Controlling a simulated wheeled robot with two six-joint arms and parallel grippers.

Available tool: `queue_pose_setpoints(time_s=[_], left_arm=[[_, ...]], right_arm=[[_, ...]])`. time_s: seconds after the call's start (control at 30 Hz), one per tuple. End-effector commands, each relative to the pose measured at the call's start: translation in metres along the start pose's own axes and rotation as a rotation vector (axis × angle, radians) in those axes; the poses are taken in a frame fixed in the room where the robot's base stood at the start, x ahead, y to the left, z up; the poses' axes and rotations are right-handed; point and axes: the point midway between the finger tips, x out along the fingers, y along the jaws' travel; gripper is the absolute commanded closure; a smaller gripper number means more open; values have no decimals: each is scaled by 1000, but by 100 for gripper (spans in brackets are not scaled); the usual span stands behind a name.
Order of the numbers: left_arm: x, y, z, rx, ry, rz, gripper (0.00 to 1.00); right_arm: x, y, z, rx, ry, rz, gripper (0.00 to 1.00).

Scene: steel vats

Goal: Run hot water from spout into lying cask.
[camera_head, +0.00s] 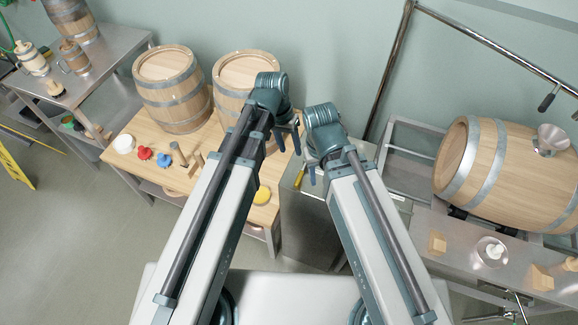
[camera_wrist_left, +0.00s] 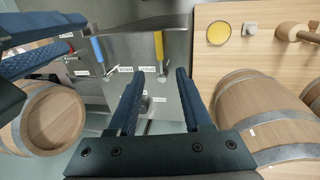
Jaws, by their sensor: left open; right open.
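The lying cask (camera_head: 485,165) rests on its side on a steel stand at the right. A steel funnel (camera_head: 553,138) sits on its upper side. A dark-tipped spout (camera_head: 548,98) hangs above and near the funnel, with no water visible. A steel cabinet carries a yellow lever (camera_wrist_left: 159,45) and a blue lever (camera_wrist_left: 97,50), with small labels too blurred to read. My left gripper (camera_wrist_left: 155,75) is open and empty over the cabinet, its fingers below the yellow lever in the wrist view.
A wooden table (camera_head: 125,151) at the left holds two upright casks (camera_head: 170,90) and small coloured parts. A steel bench (camera_head: 420,225) in front of the lying cask holds wooden blocks and a small dish (camera_head: 491,251). A steel pipe (camera_head: 392,65) rises behind the cabinet.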

Motion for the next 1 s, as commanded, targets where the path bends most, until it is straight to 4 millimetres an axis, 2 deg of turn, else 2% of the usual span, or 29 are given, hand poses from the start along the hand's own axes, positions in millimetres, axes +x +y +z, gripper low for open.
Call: queue_pose_setpoints(time_s=[0.37, 0.57, 1.0], left_arm=[[13, -1, 0, 1, 0, 0, 51], [35, -1, 0, 1, 0, 0, 51], [97, -1, 0, 1, 0, 0, 51]], right_arm=[[13, -1, -1, -2, 0, 1, 53], [34, -3, -2, -6, 0, 1, 53], [95, -9, -6, -10, 0, 2, 53]])
